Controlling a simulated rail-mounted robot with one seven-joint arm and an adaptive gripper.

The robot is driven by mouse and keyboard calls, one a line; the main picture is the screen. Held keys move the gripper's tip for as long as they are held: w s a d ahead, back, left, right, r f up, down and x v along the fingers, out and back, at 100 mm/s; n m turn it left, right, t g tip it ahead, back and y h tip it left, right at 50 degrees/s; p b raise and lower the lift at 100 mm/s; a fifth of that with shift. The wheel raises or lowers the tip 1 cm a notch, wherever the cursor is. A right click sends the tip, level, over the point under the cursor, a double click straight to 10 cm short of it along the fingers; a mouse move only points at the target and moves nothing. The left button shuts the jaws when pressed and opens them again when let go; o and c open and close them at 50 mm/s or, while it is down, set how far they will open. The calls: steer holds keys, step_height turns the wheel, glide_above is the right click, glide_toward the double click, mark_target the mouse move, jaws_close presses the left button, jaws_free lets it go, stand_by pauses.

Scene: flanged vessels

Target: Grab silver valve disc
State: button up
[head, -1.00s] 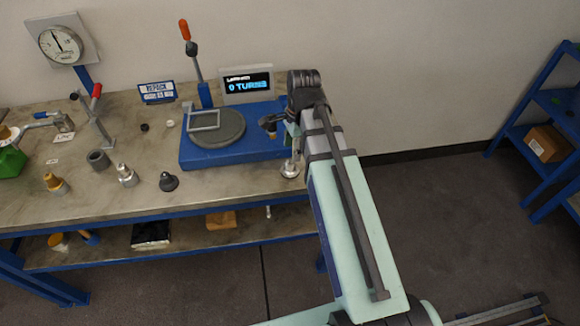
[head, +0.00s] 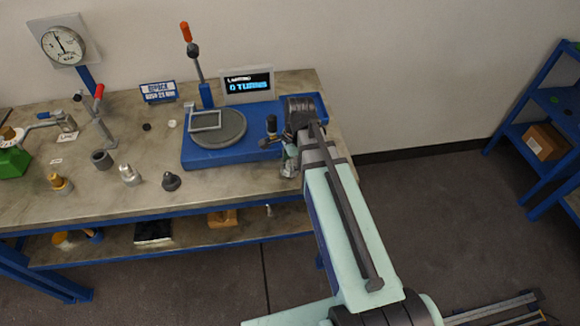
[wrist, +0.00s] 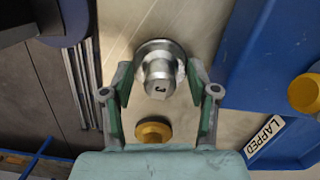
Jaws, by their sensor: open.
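A silver valve disc (wrist: 160,72) with a round flange and a marked stem end shows in the wrist view. It sits between the two fingers of my gripper (wrist: 158,84), which are open, with a gap visible at least on the right side. I cannot tell whether either finger touches it. In the head view my gripper (head: 290,162) is low at the right end of the bench, and the disc there is mostly hidden by it. Another silver stemmed piece (head: 130,175) stands on the bench to the left.
A brass-coloured piece (wrist: 153,131) lies close below the disc in the wrist view. A blue tray (wrist: 245,70) labelled LAPPED is at the right, with another yellow piece (wrist: 306,93). The blue test stand (head: 232,151) is left of my gripper in the head view.

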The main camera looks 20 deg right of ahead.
steer(key=shift+f, duration=0.1)
jaws_close()
stand_by(0.4)
